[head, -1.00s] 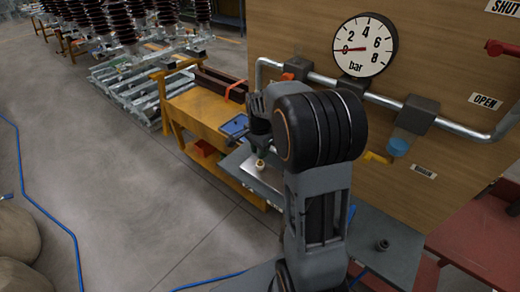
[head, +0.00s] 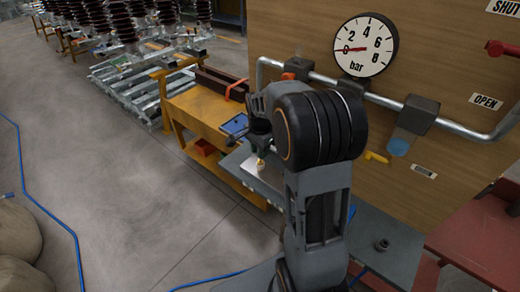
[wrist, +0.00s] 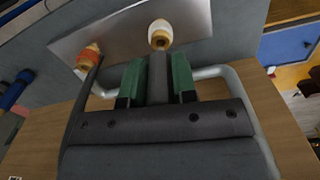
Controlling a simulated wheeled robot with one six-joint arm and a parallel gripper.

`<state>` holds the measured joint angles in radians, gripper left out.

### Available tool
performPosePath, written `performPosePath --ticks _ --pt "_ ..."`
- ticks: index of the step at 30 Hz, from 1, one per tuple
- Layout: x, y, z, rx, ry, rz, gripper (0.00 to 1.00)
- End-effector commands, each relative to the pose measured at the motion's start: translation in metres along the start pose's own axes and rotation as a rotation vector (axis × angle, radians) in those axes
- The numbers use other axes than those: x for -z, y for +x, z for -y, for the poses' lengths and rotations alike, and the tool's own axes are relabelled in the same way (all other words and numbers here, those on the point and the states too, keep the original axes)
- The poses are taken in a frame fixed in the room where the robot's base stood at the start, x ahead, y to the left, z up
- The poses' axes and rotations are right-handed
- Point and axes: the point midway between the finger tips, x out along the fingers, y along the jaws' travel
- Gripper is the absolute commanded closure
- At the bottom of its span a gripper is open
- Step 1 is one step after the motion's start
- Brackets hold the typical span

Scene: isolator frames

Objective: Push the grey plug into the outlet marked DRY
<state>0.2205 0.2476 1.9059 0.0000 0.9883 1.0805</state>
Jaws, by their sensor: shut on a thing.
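My gripper (wrist: 157,84) has green finger pads shut on the sides of the grey plug (wrist: 158,76). In the wrist view the plug's far end points at a brass outlet with a white ring (wrist: 160,36) on a pale metal plate (wrist: 125,30). The tip appears very close to it; I cannot tell whether they touch. A second brass outlet with an orange ring (wrist: 89,58) sits to the left. No DRY label is readable. In the head view my gripper (head: 259,141) is partly hidden by my wrist, above the plate, with one outlet (head: 261,164) showing.
A wooden panel with a gauge (head: 365,46), pipes and valves stands behind and right of my arm. A yellow-brown bench (head: 196,104) with a blue item (head: 235,124) is beyond. A blue hose (head: 48,208) lies on the open floor at left.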

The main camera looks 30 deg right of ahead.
Motion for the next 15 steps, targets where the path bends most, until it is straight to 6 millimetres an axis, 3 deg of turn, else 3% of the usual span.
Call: performPosePath --ticks 15 --pt "0.000 0.010 0.000 0.000 0.000 0.000 0.97"
